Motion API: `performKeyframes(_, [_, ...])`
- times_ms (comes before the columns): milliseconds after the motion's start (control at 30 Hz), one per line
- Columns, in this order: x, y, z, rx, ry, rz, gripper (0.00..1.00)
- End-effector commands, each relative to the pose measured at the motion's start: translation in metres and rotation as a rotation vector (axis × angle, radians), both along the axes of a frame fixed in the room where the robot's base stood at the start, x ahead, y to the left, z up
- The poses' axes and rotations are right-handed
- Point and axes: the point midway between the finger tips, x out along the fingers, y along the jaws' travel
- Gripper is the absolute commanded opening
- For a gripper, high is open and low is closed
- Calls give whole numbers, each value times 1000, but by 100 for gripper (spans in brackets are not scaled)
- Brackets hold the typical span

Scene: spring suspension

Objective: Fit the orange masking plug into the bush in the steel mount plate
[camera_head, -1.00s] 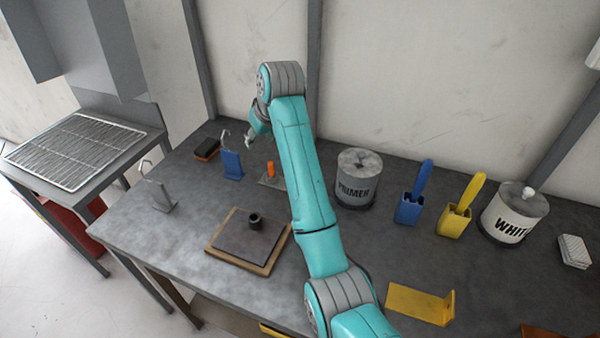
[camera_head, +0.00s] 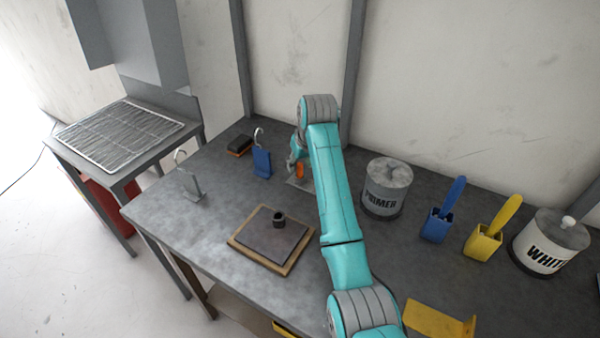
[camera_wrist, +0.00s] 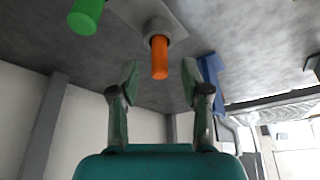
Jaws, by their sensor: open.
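The orange plug (camera_head: 300,172) stands upright in a small grey holder (camera_head: 297,184) at the back of the bench. In the wrist view the orange plug (camera_wrist: 159,58) shows between the two fingertips, rising from the grey holder (camera_wrist: 177,30). My gripper (camera_wrist: 160,74) is open, its fingers apart on either side of the plug with gaps showing. In the head view my gripper (camera_head: 294,160) is beside the plug, partly hiding it. The dark bush (camera_head: 279,219) stands on the steel plate (camera_head: 262,236), which lies on a wooden board (camera_head: 243,253) nearer the front.
A green cylinder (camera_wrist: 86,14) stands near the plug. A blue hook stand (camera_head: 262,163) and a grey hook stand (camera_head: 192,186) are to the left. A primer can (camera_head: 386,188), blue holder (camera_head: 436,225) and yellow holder (camera_head: 482,243) are to the right.

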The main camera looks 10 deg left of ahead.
Motion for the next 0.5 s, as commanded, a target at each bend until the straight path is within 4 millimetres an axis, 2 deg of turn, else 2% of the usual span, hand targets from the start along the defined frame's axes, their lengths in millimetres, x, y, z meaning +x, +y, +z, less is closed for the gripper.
performKeyframes(133, [5, 3, -15, -1, 2, 0, 47])
performKeyframes(433, [6, 4, -18, 1, -1, 0, 47])
performKeyframes(500, [6, 4, -18, 1, -1, 0, 30])
